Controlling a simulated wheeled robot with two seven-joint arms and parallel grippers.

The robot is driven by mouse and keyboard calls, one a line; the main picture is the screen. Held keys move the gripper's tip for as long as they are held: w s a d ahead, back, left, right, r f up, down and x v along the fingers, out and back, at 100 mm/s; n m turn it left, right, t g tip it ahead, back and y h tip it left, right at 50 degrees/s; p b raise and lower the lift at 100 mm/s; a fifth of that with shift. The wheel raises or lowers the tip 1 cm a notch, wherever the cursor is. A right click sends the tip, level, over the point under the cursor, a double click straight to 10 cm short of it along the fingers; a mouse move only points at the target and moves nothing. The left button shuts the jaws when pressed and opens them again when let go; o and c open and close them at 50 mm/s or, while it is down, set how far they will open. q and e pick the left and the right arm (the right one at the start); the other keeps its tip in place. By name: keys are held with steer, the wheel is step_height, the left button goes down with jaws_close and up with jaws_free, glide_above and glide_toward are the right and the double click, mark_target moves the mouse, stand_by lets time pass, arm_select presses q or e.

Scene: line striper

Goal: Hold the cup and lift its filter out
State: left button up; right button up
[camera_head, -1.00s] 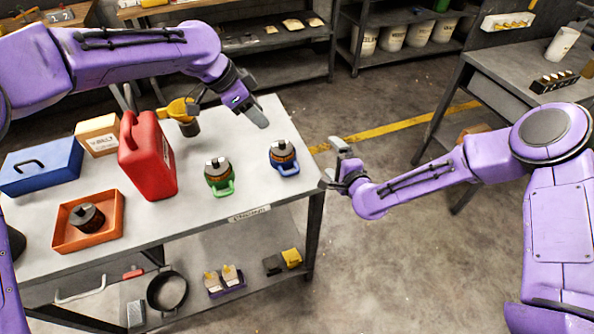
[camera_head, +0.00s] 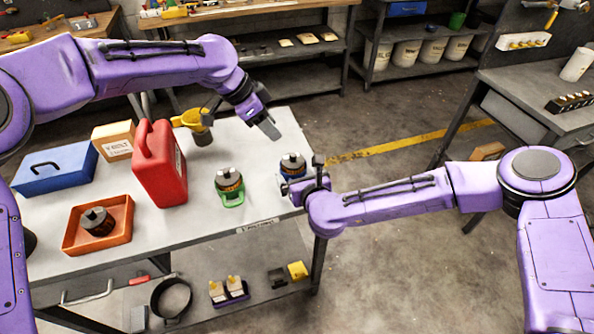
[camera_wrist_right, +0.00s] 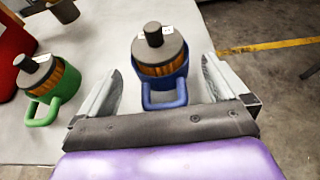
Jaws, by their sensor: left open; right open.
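A blue cup (camera_head: 291,173) stands near the right edge of the workbench. Its ribbed orange-brown filter (camera_wrist_right: 158,69) with a dark cap and knob sits in the top. My right gripper (camera_head: 300,176) is open at this cup and partly hides it in the head view. In the right wrist view its fingers spread left and right of the blue handle (camera_wrist_right: 164,95), with no visible grip. A green cup (camera_head: 231,199) with a similar filter (camera_wrist_right: 40,76) stands to the left. My left gripper (camera_head: 245,118) is open and empty above the bench, behind the green cup.
The front right bench edge lies close to the blue cup.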

mark_target(291, 155)
steer(key=x, duration=0.4)
steer(key=shift+w+f, duration=0.1)
steer(key=c, duration=0.9)
arm_select(q)
steer(key=shift+o, duration=0.4)
steer(key=shift+w+d+f+m+g+y, duration=0.2)
steer(key=shift+d+f+m, duration=1.1)
steer(key=shift+m, duration=4.7)
steer(key=shift+w+d+f+m+y, duration=0.35)
steer(key=shift+f+m, duration=1.9)
steer(key=shift+m, duration=3.75)
steer(key=shift+w+d+f+m+g+y, duration=0.1)
steer(key=shift+w+d+f+m+y, duration=0.4)
steer(key=shift+f+m, duration=3.4)
